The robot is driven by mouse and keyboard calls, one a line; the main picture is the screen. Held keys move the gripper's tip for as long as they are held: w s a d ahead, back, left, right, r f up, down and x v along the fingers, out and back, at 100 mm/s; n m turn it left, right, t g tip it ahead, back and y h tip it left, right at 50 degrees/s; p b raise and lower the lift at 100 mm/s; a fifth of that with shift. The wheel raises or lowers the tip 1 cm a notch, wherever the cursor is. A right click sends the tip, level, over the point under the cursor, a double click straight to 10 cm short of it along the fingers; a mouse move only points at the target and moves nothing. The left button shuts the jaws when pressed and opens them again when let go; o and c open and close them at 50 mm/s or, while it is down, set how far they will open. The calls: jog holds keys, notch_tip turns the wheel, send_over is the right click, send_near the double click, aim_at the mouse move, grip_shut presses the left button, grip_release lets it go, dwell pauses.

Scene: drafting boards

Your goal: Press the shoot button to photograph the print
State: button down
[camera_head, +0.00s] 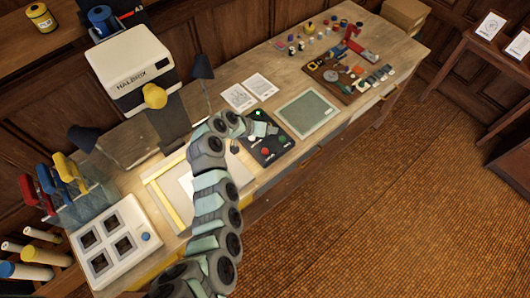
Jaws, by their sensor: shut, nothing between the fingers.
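A black control panel (268,158) lies on the bench right of the copy stand. It has a lit green lamp or button at its far end, a red button (265,152) and other small controls. Which one is the shoot button I cannot tell. My gripper (274,130) is shut and empty, over the far half of the panel; I cannot tell whether it touches a button. My arm hides part of the panel and the stand. A white sheet (185,184), perhaps the print, lies on the stand's base between yellow strips. The white camera head (134,68) stands above.
Dark lamps (202,67) flank the stand. A green mat (307,112), paper sheets (238,97) and a brown tool board (335,85) lie to the right. A white box with square windows (108,243) and coloured clamps (66,177) are at the left. Open floor lies in front.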

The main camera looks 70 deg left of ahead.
jog(key=s, duration=0.1)
jog(key=s+h, duration=0.1)
jog(key=s+d+r, duration=0.1)
jog(key=shift+s+r+m+h, duration=0.1)
jog(key=shift+s+m+h, duration=0.2)
jog(key=shift+s, duration=0.05)
jog(key=shift+a, duration=0.1)
jog(key=b, duration=0.5)
send_over(263, 152)
notch_tip(263, 152, down, 8)
jog(key=shift+f, duration=0.2)
jog(key=shift+a+f, duration=0.1)
jog(key=shift+f, duration=0.2)
jog(key=shift+f+b, duration=0.1)
jog(key=shift+b, duration=0.3)
dwell(1.1)
jog(key=shift+f+b, duration=0.3)
jog(key=shift+b, duration=0.15)
